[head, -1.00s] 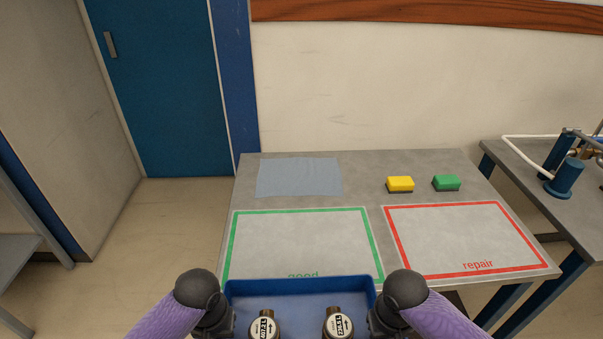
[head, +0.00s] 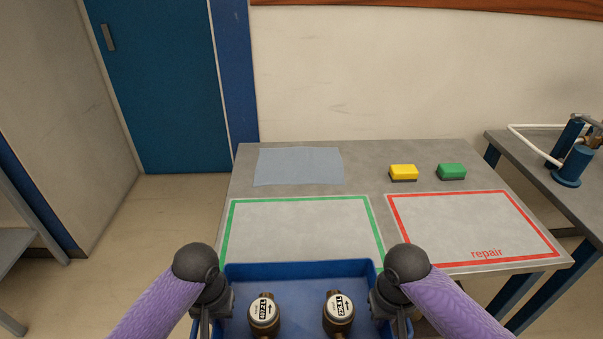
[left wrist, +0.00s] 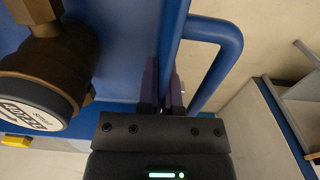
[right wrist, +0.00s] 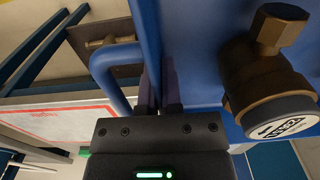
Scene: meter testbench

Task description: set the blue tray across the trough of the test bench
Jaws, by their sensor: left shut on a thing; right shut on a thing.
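The blue tray (head: 300,268) is held in front of me at the bottom of the head view, with two brass water meters (head: 264,314) (head: 339,313) standing in it. My left gripper (head: 212,318) is shut on the tray's left side; in the left wrist view its fingers (left wrist: 163,105) close on the side wall by the blue handle (left wrist: 228,60). My right gripper (head: 388,316) is shut on the right side; in the right wrist view its fingers (right wrist: 160,100) close on the wall by the other handle (right wrist: 105,75). The trough of the test bench cannot be made out.
A grey table ahead carries a green-framed area (head: 300,199), a red-framed "repair" area (head: 487,255), a bluish mat (head: 298,167), a yellow sponge (head: 403,172) and a green sponge (head: 451,172). A bench with blue fittings (head: 572,166) stands at the right.

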